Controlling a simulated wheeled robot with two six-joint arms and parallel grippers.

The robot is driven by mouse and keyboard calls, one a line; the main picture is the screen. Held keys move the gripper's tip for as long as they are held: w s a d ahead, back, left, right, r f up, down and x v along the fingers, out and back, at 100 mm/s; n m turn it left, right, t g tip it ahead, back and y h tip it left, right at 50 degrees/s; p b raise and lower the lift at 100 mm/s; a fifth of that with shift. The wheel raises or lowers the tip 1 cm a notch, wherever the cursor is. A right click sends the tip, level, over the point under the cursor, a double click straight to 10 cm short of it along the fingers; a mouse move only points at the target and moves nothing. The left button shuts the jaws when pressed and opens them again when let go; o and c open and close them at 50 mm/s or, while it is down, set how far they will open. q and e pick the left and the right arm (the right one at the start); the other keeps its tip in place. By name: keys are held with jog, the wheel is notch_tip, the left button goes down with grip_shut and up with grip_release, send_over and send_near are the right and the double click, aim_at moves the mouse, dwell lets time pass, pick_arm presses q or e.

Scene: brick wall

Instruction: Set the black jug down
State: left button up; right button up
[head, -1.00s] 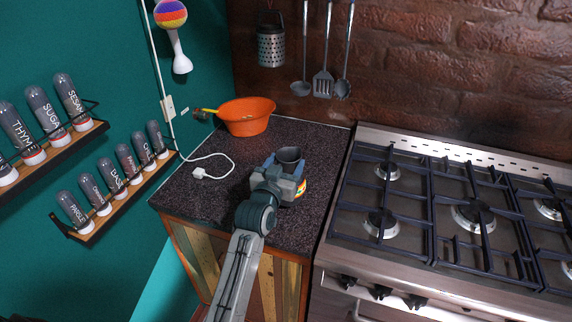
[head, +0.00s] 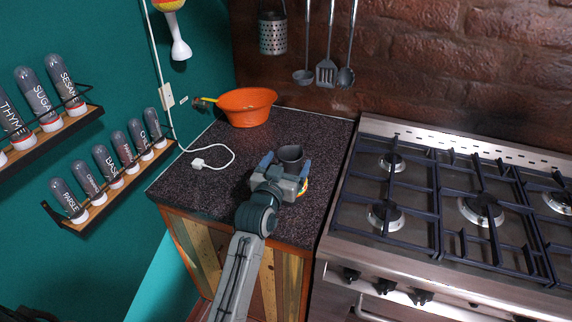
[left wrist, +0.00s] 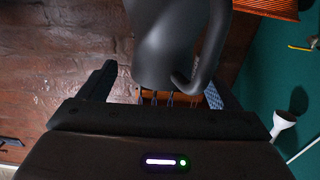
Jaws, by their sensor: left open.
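The black jug (head: 291,154) is on the dark speckled counter (head: 310,130), left of the stove. It looks upright, and its base is hidden behind my gripper in the head view. My left gripper (head: 285,168) is open, with one finger on each side of the jug's near side. In the left wrist view the jug (left wrist: 160,45) stands between the spread fingers, its handle on the right, and my gripper (left wrist: 160,90) does not appear to pinch it. My right gripper is not in view.
An orange bowl (head: 247,107) stands at the back of the counter. A white plug and cable (head: 205,164) lie to the left. The stove (head: 440,200) borders the counter on the right. A multicoloured thing (head: 304,187) is partly hidden beside my gripper. Spice racks (head: 115,185) hang left.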

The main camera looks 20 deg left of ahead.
pick_arm(q)
jog(key=shift+s+f, duration=0.1)
jog(key=shift+s+a+f, duration=0.1)
jog(key=shift+s, duration=0.25)
jog(key=s+b, duration=0.3)
jog(key=s, duration=0.8)
jog(key=shift+a+r, duration=0.15)
jog(key=shift+r, duration=0.1)
